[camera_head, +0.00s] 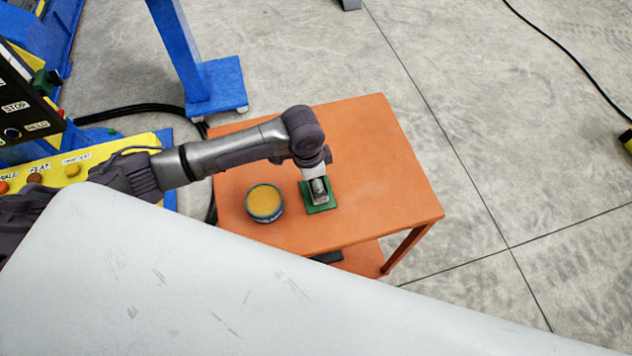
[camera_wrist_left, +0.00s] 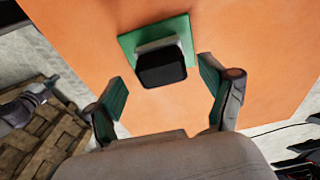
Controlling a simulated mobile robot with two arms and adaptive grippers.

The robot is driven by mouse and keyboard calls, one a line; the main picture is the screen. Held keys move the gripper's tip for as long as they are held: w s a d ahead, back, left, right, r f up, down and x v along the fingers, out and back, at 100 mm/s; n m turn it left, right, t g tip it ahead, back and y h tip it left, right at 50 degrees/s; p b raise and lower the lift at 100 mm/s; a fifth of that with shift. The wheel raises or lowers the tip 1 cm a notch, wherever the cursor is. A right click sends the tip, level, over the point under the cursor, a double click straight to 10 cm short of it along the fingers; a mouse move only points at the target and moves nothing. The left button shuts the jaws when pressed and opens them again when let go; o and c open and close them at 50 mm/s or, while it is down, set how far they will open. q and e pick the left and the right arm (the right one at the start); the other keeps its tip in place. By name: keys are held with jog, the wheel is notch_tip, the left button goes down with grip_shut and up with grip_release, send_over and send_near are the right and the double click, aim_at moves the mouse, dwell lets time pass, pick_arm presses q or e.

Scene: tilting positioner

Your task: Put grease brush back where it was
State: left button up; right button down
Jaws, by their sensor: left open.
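A block-shaped object with a black end and a pale grey body, which looks like the grease brush (camera_wrist_left: 162,68), stands on a green square pad (camera_wrist_left: 127,42) in the left wrist view. In the head view the green pad (camera_head: 330,207) lies on the orange table, and my gripper hides most of what is on it. My left gripper (camera_head: 318,188) is over the pad. In the left wrist view its green-lined fingers (camera_wrist_left: 162,76) are spread wide, one towards each side of the block, with clear gaps between.
A round tin with yellow-brown contents (camera_head: 264,202) stands left of the pad on the orange table (camera_head: 385,170). The table's right part is clear. A large pale surface (camera_head: 180,285) fills the foreground. A yellow button panel (camera_head: 75,165) and blue machine post (camera_head: 190,60) stand left and behind.

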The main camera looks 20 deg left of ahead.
aim_at(311, 192)
pick_arm(q)
notch_tip(311, 192, up, 10)
jog(key=a+b, duration=0.1)
jog(key=shift+s, duration=0.35)
jog(key=shift+f, duration=0.1)
dwell(1.2)
